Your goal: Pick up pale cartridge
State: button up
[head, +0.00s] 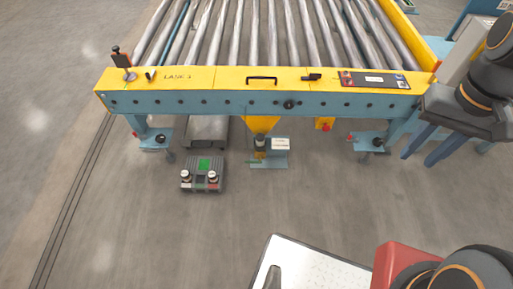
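Two small cylinders with pale tops, one on the left (185,176) and one on the right (212,177), stand on a dark grey block (203,187) on the floor. The block has a green patch on top. I cannot tell whether either is the pale cartridge. A further small upright piece (260,146) is under the yellow funnel, beside a white label plate (281,143). My gripper (418,161) is at the right, with two blue fingers apart and nothing seen between them. It is well to the right of the cylinders.
A roller conveyor (250,105) with a yellow and blue front beam spans the top. Its blue legs and feet (370,141) stand on the floor. A grey box (208,129) sits under it. The floor in front is mostly clear.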

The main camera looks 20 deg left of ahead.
aim_at(261, 137)
jog(key=u, duration=0.45)
jog(key=i, duration=0.2)
jog(key=u, duration=2)
jog(key=i, duration=0.85)
jog(key=z, duration=1.2)
